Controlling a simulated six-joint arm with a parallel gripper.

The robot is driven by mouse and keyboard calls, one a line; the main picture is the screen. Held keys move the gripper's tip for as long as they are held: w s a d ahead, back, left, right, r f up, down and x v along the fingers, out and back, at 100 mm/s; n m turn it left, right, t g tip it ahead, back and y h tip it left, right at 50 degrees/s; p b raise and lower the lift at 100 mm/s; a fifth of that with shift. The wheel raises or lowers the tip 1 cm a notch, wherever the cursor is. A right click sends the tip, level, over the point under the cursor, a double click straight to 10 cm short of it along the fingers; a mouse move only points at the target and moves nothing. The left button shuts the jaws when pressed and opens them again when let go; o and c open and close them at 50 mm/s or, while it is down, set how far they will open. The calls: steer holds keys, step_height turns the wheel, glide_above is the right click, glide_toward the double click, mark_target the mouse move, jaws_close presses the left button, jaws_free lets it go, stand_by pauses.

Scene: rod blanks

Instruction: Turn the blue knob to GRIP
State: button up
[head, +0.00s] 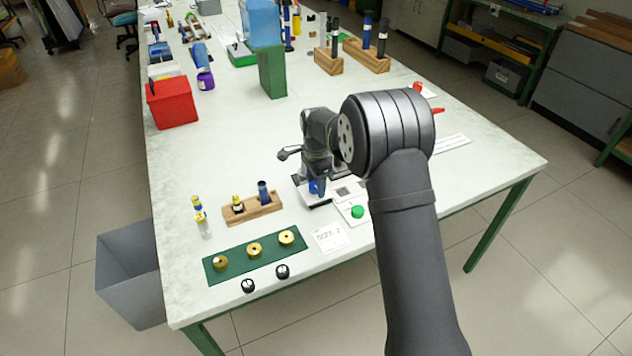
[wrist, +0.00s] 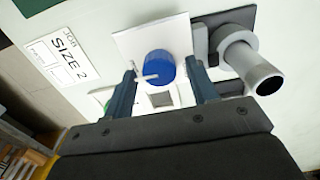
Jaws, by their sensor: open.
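The blue knob (wrist: 160,66) sits on a white plate (wrist: 180,35) in the wrist view, with a pale pointer bar across it towards the left. Only a little of the knob (head: 314,187) shows in the head view, under my gripper. My gripper (wrist: 163,72) is open, with one finger on each side of the knob. The fingers look close to the knob, but I cannot tell whether they touch it. No GRIP marking is readable.
A grey cylinder (wrist: 250,68) on a dark plate stands close right of the knob in the wrist view. A SIZE 2 card (wrist: 62,58) lies left. In the head view are a green button (head: 357,211), a wooden rack (head: 240,216) and a green mat (head: 238,265).

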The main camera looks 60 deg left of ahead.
steer(key=c, duration=1)
steer(key=shift+n, duration=0.3)
steer(key=n, duration=0.4)
steer(key=shift+a, duration=0.1)
steer(key=n, duration=0.5)
steer(key=shift+n, duration=0.4)
steer(key=n, duration=0.5)
steer(key=shift+s+a, duration=0.1)
steer(key=shift+s, duration=0.05)
steer(key=n, duration=0.5)
steer(key=shift+s+n, duration=0.1)
steer(key=shift+n, duration=0.3)
